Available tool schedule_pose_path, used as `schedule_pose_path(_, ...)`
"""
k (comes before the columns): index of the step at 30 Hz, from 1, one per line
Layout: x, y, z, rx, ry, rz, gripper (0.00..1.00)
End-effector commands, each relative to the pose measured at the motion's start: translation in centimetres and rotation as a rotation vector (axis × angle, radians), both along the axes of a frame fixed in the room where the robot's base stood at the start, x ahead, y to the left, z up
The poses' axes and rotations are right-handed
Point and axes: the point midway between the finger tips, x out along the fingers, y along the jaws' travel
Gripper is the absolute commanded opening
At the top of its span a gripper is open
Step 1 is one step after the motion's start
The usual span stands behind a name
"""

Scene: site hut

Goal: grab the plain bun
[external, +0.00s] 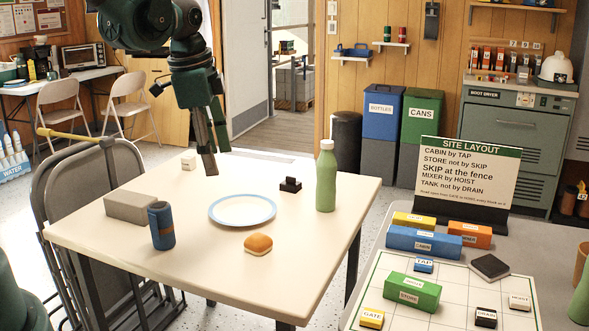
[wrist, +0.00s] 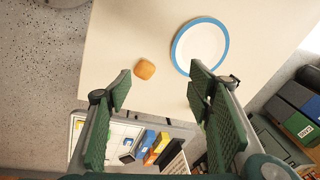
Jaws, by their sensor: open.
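The plain bun (external: 258,243) is a small golden-brown roll lying on the cream table (external: 120,232), just in front of a white plate with a blue rim (external: 243,222). In the wrist view the bun (wrist: 145,69) lies beyond my fingertips, between their lines and nearer the left finger, with the plate (wrist: 200,62) to its right. My gripper (external: 211,152) hangs above the far side of the table, behind and left of the plate. It also shows in the wrist view (wrist: 158,85) with its two green-padded fingers wide apart and nothing between them.
On the table stand a green bottle (external: 326,178), a dark stamp-like block (external: 290,186), a blue cup (external: 161,226), a grey brick (external: 130,207) and a small white cube (external: 188,161). A second table with labelled blocks (external: 412,292) and a sign (external: 467,170) is at the right. Folded chairs (external: 82,190) are at the left.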

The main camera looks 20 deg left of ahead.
Motion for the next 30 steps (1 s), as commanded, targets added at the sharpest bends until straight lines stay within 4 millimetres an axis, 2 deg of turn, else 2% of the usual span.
schedule_pose_path(7, 1.5, -2.2, -3.3, 0.038, 0.053, -0.171, 0.51)
schedule_pose_path(21, 3.1, -6.2, -10.2, 0.095, 0.152, -0.495, 0.51)
schedule_pose_path(30, 3.2, -7.6, -12.9, 0.11, 0.188, -0.616, 0.51)
